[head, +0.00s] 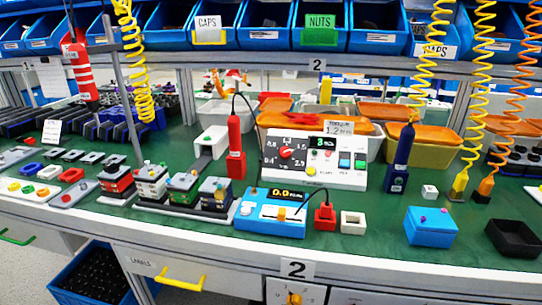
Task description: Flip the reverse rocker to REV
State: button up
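The white control box (337,178) stands upright at the middle of the green bench. Its face has a black dial plate with a red knob (287,152), and a small dark display (322,142) with green characters. My gripper is not in the head view.
A red screwdriver (235,150) stands left of the box, a dark blue one (401,155) right of it. A blue meter (272,212), a red block (325,214) and a white block (353,222) are in front. Coiled hoses hang at both sides; bins (270,28) line the top.

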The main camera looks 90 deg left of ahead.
aim_at(344, 161)
jog(key=u, duration=2.55)
